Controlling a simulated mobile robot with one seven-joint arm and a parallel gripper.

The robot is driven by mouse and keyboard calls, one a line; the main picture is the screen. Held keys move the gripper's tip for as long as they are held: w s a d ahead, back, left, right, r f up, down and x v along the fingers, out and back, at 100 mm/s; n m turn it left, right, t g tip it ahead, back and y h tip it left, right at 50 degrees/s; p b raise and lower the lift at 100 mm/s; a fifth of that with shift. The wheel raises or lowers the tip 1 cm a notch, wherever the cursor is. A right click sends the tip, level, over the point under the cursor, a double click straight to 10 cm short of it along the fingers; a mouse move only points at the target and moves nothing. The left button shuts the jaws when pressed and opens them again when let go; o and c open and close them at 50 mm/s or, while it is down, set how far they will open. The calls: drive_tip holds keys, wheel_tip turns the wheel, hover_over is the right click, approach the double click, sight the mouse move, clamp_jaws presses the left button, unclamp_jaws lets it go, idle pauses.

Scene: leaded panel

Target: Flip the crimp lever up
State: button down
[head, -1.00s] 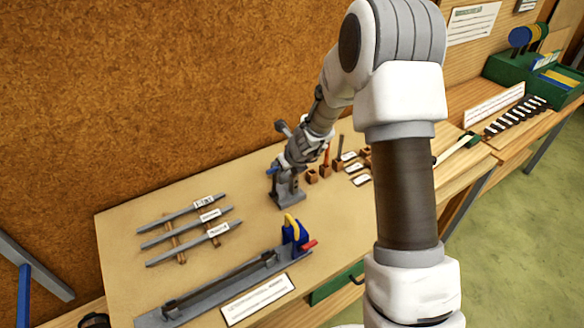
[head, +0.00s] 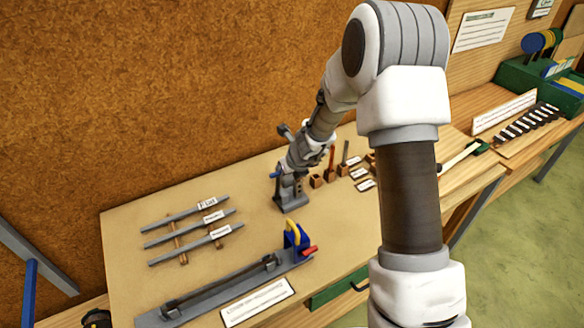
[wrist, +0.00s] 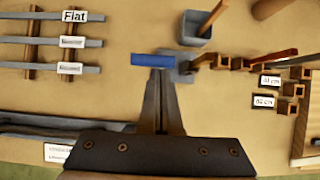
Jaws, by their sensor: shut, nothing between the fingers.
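The crimp tool is a grey stand (head: 292,200) on the bench, with a blue grip (head: 277,175) low on its left side. I take this blue grip to be the crimp lever's handle. It shows in the wrist view as a short blue bar (wrist: 152,60) lying crosswise at my fingertips. My gripper (wrist: 158,74) is shut and empty, its tips right at the bar. I cannot tell whether they touch it. In the head view my wrist (head: 303,155) hides much of the tool.
Lead strips (head: 185,230) lie on wooden rests at the left. A long grey stretcher (head: 215,292) with a blue block and yellow and red handles lies in front. Small wooden blocks with tools (head: 330,172) stand right of the crimp tool.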

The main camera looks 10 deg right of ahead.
drive_tip(key=p+v, duration=0.3)
drive_tip(key=v, duration=1.4)
drive_tip(key=shift+s, duration=0.15)
drive_tip(key=shift+d+r, duration=0.1)
drive_tip(key=shift+r, duration=0.05)
